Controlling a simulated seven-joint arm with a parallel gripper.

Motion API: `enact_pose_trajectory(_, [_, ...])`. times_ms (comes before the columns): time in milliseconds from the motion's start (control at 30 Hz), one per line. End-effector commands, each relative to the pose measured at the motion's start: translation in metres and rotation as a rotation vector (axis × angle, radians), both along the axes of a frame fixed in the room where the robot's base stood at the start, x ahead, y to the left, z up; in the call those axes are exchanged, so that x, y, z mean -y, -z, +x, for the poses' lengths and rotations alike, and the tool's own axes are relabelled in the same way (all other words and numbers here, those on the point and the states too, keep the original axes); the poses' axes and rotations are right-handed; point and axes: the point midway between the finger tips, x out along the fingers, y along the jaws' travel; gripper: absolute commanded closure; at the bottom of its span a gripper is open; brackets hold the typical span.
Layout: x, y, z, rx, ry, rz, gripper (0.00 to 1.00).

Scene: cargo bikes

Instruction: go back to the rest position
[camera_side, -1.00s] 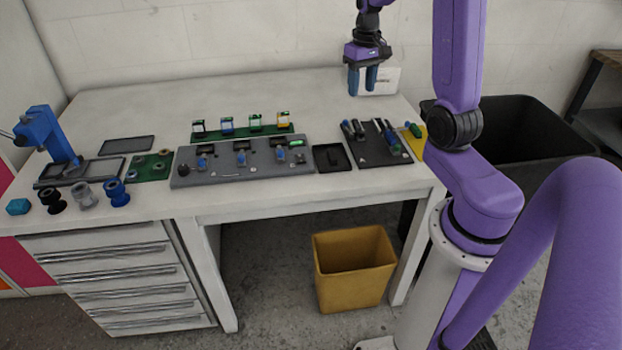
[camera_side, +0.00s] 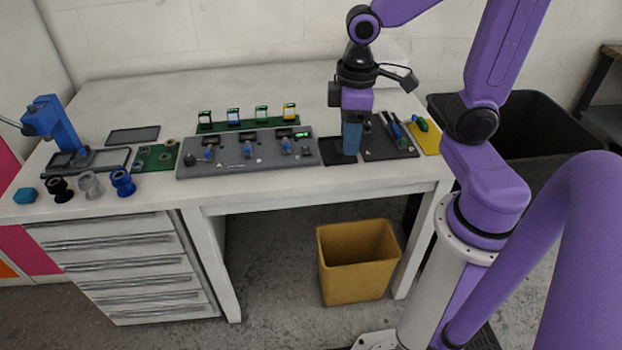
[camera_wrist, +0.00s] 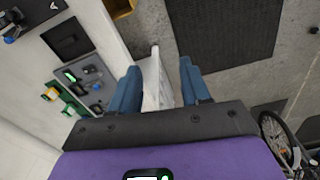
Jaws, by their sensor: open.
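My gripper (camera_side: 351,146) is purple with blue fingers. In the side view it hangs over the front right part of the table, in front of the small black tray (camera_side: 334,154) and the black tool mat (camera_side: 384,147). Its fingers line up one behind the other there, so the gap is hidden. In the wrist view my gripper (camera_wrist: 159,68) has its two blue fingers spread apart, with nothing between them. Beyond them are the table's side and the floor.
The grey fixture board (camera_side: 246,155) and green rack (camera_side: 212,127) stand left of my gripper. A blue press (camera_side: 52,125) and several spools (camera_side: 122,183) are at the far left. A yellow bin (camera_side: 357,264) is below. The table's back is clear.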

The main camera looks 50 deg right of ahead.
Motion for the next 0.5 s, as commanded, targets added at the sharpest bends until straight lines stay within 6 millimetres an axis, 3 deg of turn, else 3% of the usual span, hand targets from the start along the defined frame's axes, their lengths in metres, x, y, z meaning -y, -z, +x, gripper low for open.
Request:
enact_pose_trajectory(300, [-0.026,0.002,-0.075,0.004,-0.324,0.005,0.53])
enact_pose_trajectory(500, [-0.028,0.003,-0.102,0.004,-0.438,0.007,0.53])
